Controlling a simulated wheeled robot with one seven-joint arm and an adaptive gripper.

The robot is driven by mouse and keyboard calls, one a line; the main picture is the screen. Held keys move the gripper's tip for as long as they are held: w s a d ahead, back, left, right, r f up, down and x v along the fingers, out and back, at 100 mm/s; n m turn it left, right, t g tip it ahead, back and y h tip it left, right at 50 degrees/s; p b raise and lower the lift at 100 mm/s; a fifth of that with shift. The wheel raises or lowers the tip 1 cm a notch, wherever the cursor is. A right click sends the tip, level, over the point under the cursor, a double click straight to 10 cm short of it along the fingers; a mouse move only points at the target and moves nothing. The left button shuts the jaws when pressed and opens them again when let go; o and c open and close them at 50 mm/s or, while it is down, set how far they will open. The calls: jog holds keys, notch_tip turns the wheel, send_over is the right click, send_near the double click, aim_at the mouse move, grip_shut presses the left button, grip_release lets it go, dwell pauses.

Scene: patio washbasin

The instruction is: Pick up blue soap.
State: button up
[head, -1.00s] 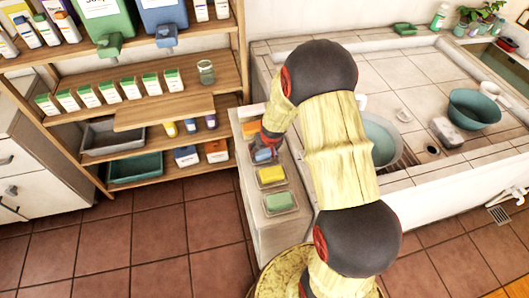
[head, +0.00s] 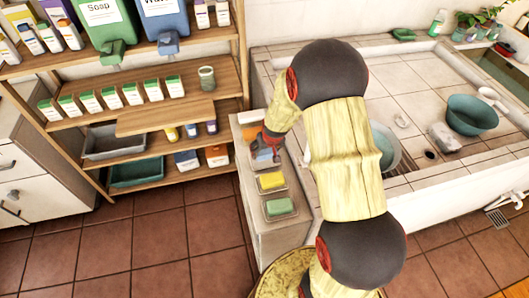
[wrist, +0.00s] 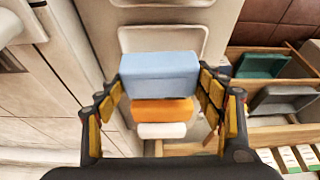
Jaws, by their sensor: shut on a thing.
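The blue soap (wrist: 160,74) is a pale blue block held between the two fingers of my gripper (wrist: 161,84) in the wrist view. The fingers press on its two short ends. In the head view the blue soap (head: 264,155) is a small patch, partly covered by my gripper (head: 268,146). In the wrist view a pale dish (wrist: 163,38) shows beyond the soap, and the soap looks raised. How far it is above the ledge is hard to tell.
An orange soap (wrist: 162,111) lies close beside the held soap. A yellow soap (head: 271,181) and a green soap (head: 279,207) sit in dishes along the narrow ledge. The tiled washbasin (head: 415,95) is at right, and a wooden shelf (head: 165,122) at left.

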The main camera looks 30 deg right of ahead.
jog(key=s+d+r, duration=0.3)
jog(key=s+r, duration=0.5)
jog(key=s, duration=0.5)
jog(key=shift+d+r+p, duration=0.3)
jog(key=shift+r, duration=0.1)
jog(key=o, duration=0.7)
jog(key=shift+w, duration=0.1)
jog(key=c, duration=0.5)
